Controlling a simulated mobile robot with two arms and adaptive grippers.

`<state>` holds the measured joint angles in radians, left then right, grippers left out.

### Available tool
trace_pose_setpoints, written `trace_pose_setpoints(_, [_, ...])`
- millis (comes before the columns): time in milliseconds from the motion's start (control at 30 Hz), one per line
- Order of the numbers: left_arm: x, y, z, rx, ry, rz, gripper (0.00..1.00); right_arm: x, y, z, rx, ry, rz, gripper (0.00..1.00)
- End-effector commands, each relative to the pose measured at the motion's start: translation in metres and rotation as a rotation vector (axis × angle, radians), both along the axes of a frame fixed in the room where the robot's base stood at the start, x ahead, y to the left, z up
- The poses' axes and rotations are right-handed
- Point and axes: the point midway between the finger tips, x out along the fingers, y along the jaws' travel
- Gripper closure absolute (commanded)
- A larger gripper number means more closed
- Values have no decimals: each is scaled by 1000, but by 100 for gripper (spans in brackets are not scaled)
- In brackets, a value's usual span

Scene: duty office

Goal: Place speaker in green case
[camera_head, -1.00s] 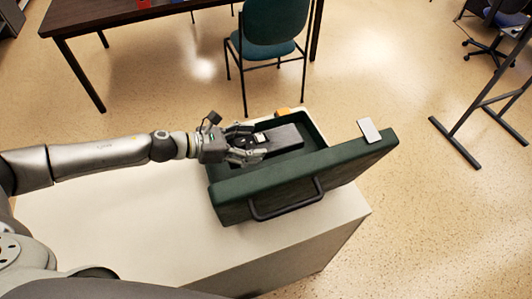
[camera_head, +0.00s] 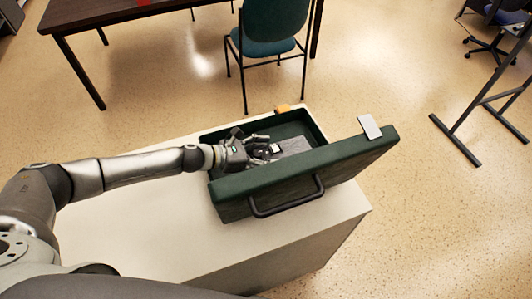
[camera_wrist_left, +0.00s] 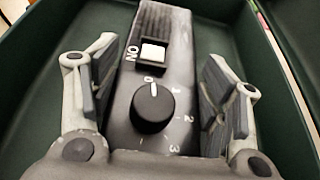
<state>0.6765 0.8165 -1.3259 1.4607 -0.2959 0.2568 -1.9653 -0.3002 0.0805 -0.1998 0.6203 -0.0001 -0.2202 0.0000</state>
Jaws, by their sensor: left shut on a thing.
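The speaker (camera_head: 293,145) is a dark grey box with a ribbed end. In the left wrist view, the speaker (camera_wrist_left: 178,90) shows a black knob, a white switch marked ON and several numbers. My left gripper (camera_head: 262,150) is shut on it, with one finger along each side. The green case (camera_head: 240,191) stands open on a pale cabinet. The gripper and speaker are within the case's opening, and the case's green interior (camera_wrist_left: 35,85) surrounds them in the wrist view. I cannot tell whether the speaker touches the case floor. My right gripper is not in view.
An orange object (camera_head: 284,109) lies behind the case. The cabinet top (camera_head: 150,225) is clear to the left. A chair (camera_head: 270,35) and table stand beyond.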

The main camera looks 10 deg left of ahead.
Motion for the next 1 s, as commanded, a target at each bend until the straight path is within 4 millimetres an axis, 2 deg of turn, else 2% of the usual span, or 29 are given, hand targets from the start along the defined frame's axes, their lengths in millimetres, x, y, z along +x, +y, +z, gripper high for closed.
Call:
trace_pose_setpoints(200, [1, -1, -2, -2, -3, -2, 75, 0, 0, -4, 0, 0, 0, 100])
trace_pose_setpoints(233, [0, 0, -3, 1, -2, -1, 27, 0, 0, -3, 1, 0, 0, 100])
trace_pose_setpoints(367, [0, 0, -2, 1, -1, 0, 10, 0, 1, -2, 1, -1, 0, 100])
trace_pose_setpoints(833, [-1, 1, 2, 1, 1, 0, 9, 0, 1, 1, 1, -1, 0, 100])
trace_pose_setpoints(1000, [-13, 20, 7, 3, 1, 1, 9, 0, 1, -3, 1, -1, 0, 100])
